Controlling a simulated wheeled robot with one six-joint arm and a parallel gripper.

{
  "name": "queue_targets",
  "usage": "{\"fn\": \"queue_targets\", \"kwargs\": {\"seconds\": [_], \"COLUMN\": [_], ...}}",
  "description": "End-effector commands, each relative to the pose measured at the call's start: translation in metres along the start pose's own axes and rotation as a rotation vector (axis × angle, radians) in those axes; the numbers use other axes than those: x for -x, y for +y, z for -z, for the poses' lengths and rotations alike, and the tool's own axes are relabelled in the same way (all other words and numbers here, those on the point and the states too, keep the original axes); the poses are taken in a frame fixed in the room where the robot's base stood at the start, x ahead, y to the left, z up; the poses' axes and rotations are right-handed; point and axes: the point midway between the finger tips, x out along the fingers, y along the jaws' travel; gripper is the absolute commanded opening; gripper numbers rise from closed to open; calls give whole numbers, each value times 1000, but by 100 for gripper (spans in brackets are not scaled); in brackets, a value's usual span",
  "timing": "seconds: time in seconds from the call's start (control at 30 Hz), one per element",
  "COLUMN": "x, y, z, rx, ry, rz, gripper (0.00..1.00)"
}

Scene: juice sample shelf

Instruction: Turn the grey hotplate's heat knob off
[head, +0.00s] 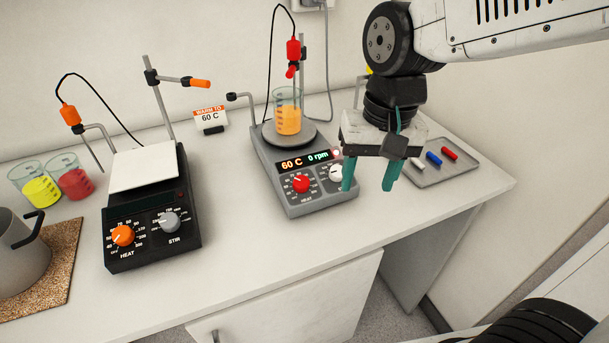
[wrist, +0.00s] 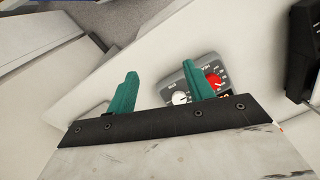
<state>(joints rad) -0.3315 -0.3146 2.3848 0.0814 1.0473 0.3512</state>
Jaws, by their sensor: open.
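The grey hotplate (head: 265,157) stands in the middle of the bench with a lit display reading 60 C and 0 rpm. Its red heat knob (head: 301,184) is at the left of the front panel, and a white stir knob (head: 336,174) is at the right. A beaker of orange liquid (head: 288,118) stands on its plate. My gripper (head: 368,175) is open and empty, in front of the panel's right side. In the wrist view, the red knob (wrist: 213,80) and white knob (wrist: 180,98) show beside and between the green fingers (wrist: 160,85).
A black hotplate (head: 150,200) with an orange heat knob stands to the left. Two beakers, yellow (head: 40,190) and red (head: 75,183), and a metal pot (head: 20,250) are farther left. A tray (head: 435,172) with stir bars lies at right. The bench front is clear.

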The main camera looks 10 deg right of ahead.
Motion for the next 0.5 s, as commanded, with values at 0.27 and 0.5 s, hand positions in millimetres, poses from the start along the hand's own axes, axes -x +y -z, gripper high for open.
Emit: {"fn": "queue_targets", "kwargs": {"seconds": [0.27, 0.5], "x": [-13, -11], "y": [-77, -82], "z": [69, 80], "rx": [-439, -610], "ry": [79, 106], "rz": [131, 181], "gripper": [52, 52]}}
